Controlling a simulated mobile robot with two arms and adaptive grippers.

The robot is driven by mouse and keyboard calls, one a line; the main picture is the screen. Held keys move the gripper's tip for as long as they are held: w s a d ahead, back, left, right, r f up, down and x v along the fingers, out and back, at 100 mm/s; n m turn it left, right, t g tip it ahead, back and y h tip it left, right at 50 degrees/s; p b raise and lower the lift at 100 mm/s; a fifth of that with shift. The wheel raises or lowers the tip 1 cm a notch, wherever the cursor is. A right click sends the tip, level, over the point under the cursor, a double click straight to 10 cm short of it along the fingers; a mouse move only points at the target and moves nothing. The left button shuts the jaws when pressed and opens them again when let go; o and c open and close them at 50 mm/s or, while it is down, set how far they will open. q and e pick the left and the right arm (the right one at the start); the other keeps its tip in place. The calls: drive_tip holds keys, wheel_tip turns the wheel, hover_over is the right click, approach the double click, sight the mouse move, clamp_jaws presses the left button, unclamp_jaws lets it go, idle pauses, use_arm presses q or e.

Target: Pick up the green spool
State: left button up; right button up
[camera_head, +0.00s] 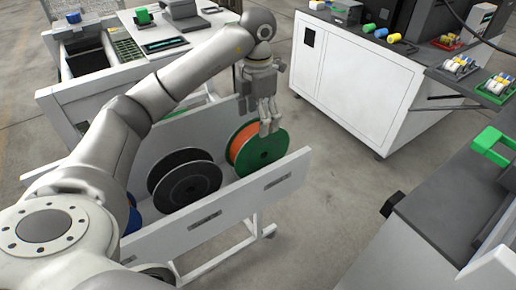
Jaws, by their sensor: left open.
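The green spool (262,149) has green flanges with orange filament between them and stands upright at the right end of a white trough-like rack. My left gripper (269,129) points down over its upper edge. Its fingers overlap the top of the green flange in the picture, and I cannot tell whether they touch it. The gripper is open. My right gripper does not show.
The white rack (284,180) also holds a black spool (190,187) left of the green one and a blue spool (133,218) partly hidden by my arm. White workbenches (359,86) stand behind. Grey floor (325,190) is clear to the right.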

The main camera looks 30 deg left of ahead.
sight(258, 124)
use_arm(q)
wheel_tip(258, 124, down, 3)
drive_tip(key=shift+s+f+p, duration=0.1)
drive_tip(key=shift+p, duration=0.25)
drive_tip(key=shift+f, duration=0.1)
drive_tip(key=c, duration=0.6)
clamp_jaws()
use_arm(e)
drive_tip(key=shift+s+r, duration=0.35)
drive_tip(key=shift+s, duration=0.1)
